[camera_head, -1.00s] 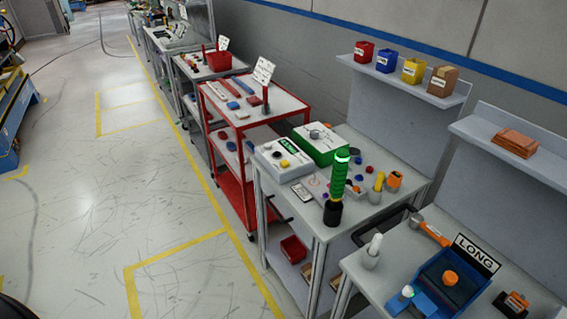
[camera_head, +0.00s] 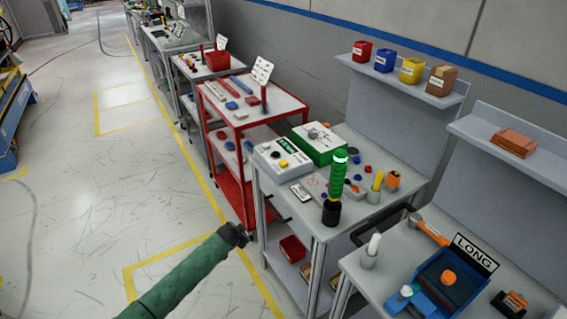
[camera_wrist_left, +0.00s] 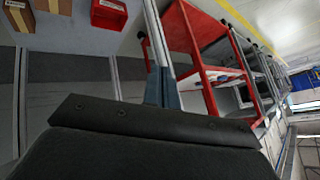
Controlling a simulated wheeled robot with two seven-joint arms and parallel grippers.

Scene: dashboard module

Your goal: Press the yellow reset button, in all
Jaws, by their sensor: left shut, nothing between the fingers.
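The yellow button (camera_head: 283,163) sits on top of a white box (camera_head: 270,153) with a small green display, near the left edge of a grey workbench. My left gripper (camera_head: 246,236) is at the end of my green-sleeved arm, out over the floor in front of the bench, below the bench top and apart from the box. In the left wrist view, its narrow blue-grey fingers (camera_wrist_left: 162,88) are together with nothing between them. The button is not in the wrist view. My right gripper is not in view.
A green-and-white box (camera_head: 319,144) stands behind the white one. A green stack light (camera_head: 337,178) stands on the bench's near side. A red cart (camera_head: 236,118) is beside the bench. A red bin (camera_head: 293,248) sits on the lower shelf.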

